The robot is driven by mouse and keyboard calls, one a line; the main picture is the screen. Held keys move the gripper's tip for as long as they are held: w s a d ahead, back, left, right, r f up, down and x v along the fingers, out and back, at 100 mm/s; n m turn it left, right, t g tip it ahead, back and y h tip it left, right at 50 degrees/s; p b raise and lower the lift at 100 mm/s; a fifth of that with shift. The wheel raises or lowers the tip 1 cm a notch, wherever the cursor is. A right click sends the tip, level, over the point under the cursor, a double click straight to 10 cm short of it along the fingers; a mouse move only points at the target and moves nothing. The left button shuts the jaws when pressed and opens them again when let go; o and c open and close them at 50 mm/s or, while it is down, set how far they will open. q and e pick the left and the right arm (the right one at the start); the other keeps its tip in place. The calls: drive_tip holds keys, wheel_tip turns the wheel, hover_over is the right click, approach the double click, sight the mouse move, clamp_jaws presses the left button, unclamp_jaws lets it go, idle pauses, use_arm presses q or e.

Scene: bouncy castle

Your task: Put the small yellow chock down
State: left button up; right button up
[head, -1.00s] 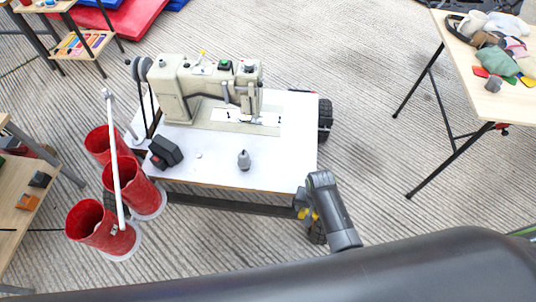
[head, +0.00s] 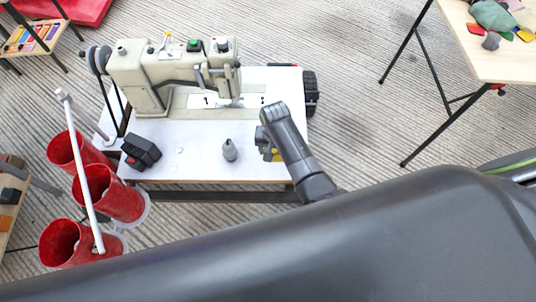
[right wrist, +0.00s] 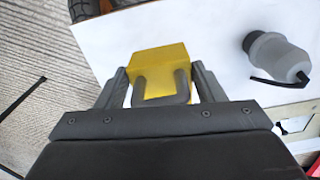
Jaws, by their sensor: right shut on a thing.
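The small yellow chock (right wrist: 158,62) is between the fingers of my right gripper (right wrist: 160,88) in the right wrist view. The gripper is shut on it. In the head view the chock (head: 275,155) shows as a small yellow patch beside my right gripper (head: 268,148), over the right front part of the white sewing table (head: 200,168). I cannot tell whether the chock touches the tabletop. My left gripper is not in view.
A sewing machine (head: 165,75) fills the table's back. A black and red block (head: 141,152) lies at left. Red bins (head: 110,200) stand at the left front.

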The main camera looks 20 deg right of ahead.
wheel_tip(320, 180, down, 4)
drive_tip(key=shift+f+b, duration=0.1)
drive_tip(key=shift+b, duration=0.55)
drive_tip(key=shift+f, duration=0.25)
drive_tip(key=shift+w, duration=0.1)
drive_tip(key=shift+f, duration=0.1)
drive_tip(key=o, duration=1.2)
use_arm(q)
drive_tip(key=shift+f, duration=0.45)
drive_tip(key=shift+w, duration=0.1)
